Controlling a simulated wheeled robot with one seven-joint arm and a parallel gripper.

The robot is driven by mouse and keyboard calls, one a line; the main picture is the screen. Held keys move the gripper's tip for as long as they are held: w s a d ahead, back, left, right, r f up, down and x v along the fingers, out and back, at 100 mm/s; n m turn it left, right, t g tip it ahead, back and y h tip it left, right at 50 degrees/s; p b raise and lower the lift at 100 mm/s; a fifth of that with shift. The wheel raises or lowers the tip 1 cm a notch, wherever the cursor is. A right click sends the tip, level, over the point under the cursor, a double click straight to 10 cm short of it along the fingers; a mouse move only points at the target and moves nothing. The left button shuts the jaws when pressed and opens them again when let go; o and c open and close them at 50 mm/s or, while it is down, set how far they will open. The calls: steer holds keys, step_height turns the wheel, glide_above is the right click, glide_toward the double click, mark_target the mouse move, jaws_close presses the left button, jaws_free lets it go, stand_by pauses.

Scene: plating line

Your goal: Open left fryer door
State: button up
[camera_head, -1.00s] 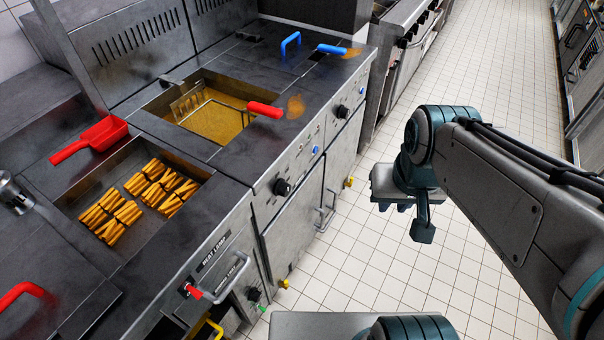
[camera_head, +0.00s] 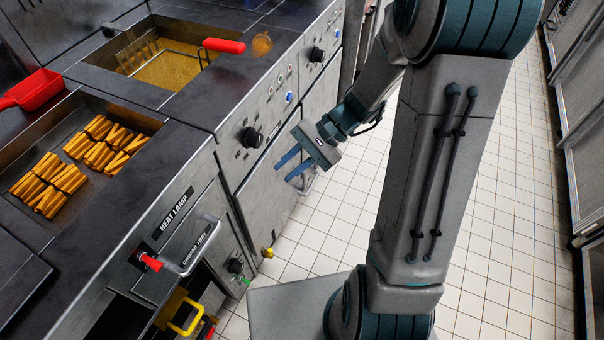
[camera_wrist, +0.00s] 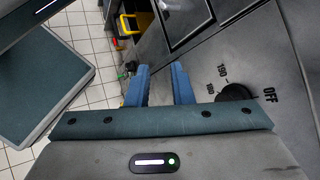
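The left fryer door (camera_head: 262,205) is a grey metal panel on the fryer front, below a black knob (camera_head: 252,137). It looks shut. Its handle is not clearly visible; my arm and gripper cover part of that area. My gripper (camera_head: 283,172) is open, with two blue fingers pointing left toward the fryer front near the door's upper part. In the wrist view my gripper (camera_wrist: 160,82) shows its fingers spread with nothing between them. A black knob (camera_wrist: 235,92) marked OFF is beside them. I cannot tell whether the fingers touch the door.
The fryer vat (camera_head: 103,57) with a red-handled basket is above the door. A fries tray (camera_head: 150,122) and heat lamp panel (camera_head: 176,228) are to the left. A yellow-handled item (camera_head: 185,315) sits low at the front. The tiled floor (camera_head: 480,250) at right is clear.

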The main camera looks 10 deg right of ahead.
steer(key=w+f+m+t+y+b, duration=0.5)
steer(key=w+f, duration=0.3)
steer(key=f, duration=0.5)
steer(key=m+t+h+b, duration=0.9)
steer(key=m+t+b, duration=0.4)
steer(key=m, duration=0.6)
glide_toward(305, 180)
steer(key=shift+t, duration=0.6)
steer(key=b+x, duration=0.1)
steer(key=x, duration=0.2)
steer(key=b+x, duration=0.1)
steer(key=x, duration=0.2)
steer(key=f+b+x, duration=0.1)
steer(key=x, duration=0.2)
steer(key=shift+w+a+f, duration=0.15)
steer(key=shift+w+a, duration=0.05)
steer(key=shift+w, duration=0.15)
steer(key=shift+w+a, duration=0.15)
steer(key=shift+w, duration=0.3)
jaws_close()
